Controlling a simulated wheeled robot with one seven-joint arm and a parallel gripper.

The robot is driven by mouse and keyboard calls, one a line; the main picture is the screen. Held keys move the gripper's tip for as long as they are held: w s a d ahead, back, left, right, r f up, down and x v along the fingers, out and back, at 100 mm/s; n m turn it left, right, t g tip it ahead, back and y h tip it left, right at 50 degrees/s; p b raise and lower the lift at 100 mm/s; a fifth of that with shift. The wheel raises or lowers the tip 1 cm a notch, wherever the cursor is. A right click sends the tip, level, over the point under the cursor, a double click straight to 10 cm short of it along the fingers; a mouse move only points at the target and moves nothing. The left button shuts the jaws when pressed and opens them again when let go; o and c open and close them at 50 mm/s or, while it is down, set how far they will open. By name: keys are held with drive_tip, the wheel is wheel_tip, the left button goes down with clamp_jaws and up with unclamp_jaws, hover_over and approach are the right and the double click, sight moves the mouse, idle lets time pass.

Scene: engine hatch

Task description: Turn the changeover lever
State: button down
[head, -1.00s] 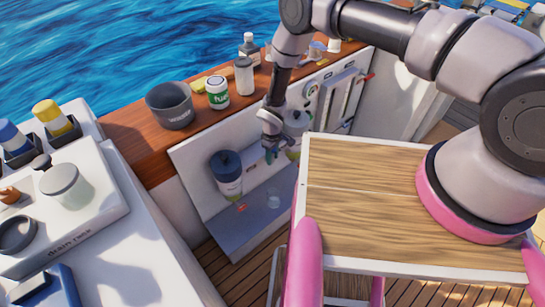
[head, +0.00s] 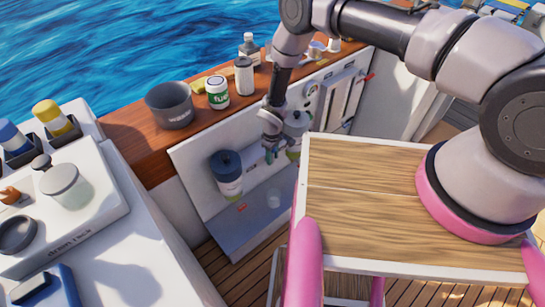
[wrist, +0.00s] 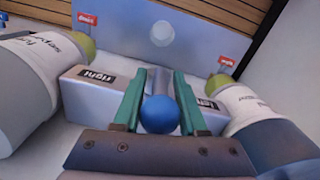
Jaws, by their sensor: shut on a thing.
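The changeover lever shows in the wrist view as a blue ball knob (wrist: 159,114) on a grey stem, in front of a pale block (wrist: 88,88). A label reading "right" is on the block's left part; a label on its right part is too small to read surely. My gripper (wrist: 159,78) has its green fingers on either side of the lever, shut on it. In the head view my gripper (head: 271,153) reaches down between two filter canisters; the lever is hidden there.
A blue-topped canister (head: 228,174) stands left of my gripper, and another canister (head: 297,125) is close on its right. Both flank the lever in the wrist view. A wooden ledge above holds a grey bucket (head: 169,106), a green-labelled tub (head: 217,92) and bottles.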

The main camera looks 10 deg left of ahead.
drive_tip(key=shift+s+a, duration=0.1)
drive_tip(key=shift+s+a+f+t+h, duration=0.15)
drive_tip(key=shift+s+a+t+h, duration=0.15)
drive_tip(key=shift+t+h, duration=0.6)
drive_tip(key=shift+s+a+f+t+h, duration=0.2)
drive_tip(key=shift+s+t+h, duration=0.1)
drive_tip(key=shift+t+h, duration=0.65)
drive_tip(key=shift+s+a+f+t+h, duration=0.1)
drive_tip(key=shift+s+a+t+h, duration=0.2)
drive_tip(key=shift+t+h, duration=0.6)
drive_tip(key=shift+t, duration=0.25)
drive_tip(key=c, duration=0.8)
unclamp_jaws()
drive_tip(key=shift+o, duration=0.2)
wheel_tip(320, 180, up, 10)
